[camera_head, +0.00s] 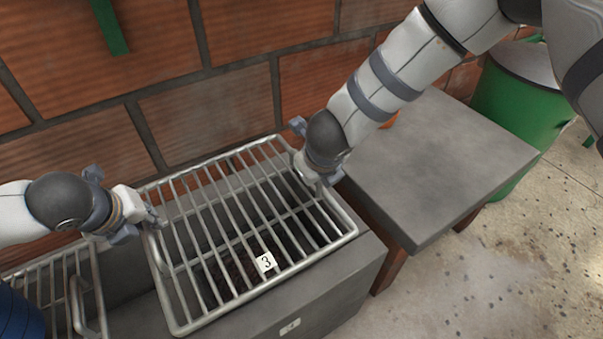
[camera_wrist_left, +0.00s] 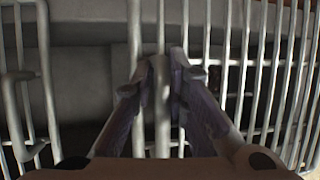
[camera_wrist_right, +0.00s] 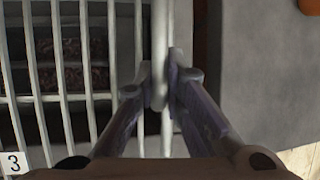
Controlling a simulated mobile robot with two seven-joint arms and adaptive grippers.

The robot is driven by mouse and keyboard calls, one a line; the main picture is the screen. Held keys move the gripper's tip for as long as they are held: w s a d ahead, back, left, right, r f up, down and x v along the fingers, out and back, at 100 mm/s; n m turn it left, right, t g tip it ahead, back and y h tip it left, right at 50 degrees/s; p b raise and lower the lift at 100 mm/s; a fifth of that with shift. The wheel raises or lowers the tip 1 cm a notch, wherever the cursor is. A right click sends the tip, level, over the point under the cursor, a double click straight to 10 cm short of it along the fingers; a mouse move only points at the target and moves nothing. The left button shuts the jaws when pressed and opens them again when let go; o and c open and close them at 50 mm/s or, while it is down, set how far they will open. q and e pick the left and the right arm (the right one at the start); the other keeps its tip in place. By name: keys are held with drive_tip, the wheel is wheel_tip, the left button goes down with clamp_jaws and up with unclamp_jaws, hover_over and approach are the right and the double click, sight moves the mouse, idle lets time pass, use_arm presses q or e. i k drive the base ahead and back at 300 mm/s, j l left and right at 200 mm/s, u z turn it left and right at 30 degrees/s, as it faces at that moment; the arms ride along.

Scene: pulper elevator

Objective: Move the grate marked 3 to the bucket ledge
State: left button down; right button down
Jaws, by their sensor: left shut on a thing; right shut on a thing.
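The grate marked 3 is a metal rack of parallel bars (camera_head: 225,240) over the dark opening of a grey block. Its white tag with a 3 (camera_head: 265,262) is near the front; the tag also shows in the right wrist view (camera_wrist_right: 14,163). My left gripper (camera_head: 153,222) is shut on the grate's left side rail (camera_wrist_left: 161,100). My right gripper (camera_head: 318,176) is shut on its right side rail (camera_wrist_right: 159,60). I cannot tell whether the grate rests on the block or hangs just above it. A grey-topped ledge (camera_head: 430,165) stands to its right.
A small orange object (camera_head: 390,120) on the ledge is mostly hidden by my right arm. A green bin (camera_head: 515,100) stands beyond the ledge. Another grate (camera_head: 50,290) and a blue object (camera_head: 18,318) are at left. A brick wall (camera_head: 230,110) rises close behind.

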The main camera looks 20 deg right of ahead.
sight(443, 162)
drive_tip(key=l, duration=0.5)
drive_tip(key=k+l+u, duration=0.1)
drive_tip(key=l, duration=0.4)
drive_tip(key=k+l+u, duration=0.1)
drive_tip(key=l, duration=0.45)
drive_tip(key=k+l, duration=0.1)
drive_tip(key=l, duration=0.4)
drive_tip(key=l+u, duration=0.1)
drive_tip(key=l, duration=0.75)
drive_tip(key=k+l, duration=0.1)
drive_tip(key=l, duration=0.2)
drive_tip(key=i+l+u, duration=0.1)
drive_tip(key=i+l, duration=0.25)
drive_tip(key=l, duration=0.05)
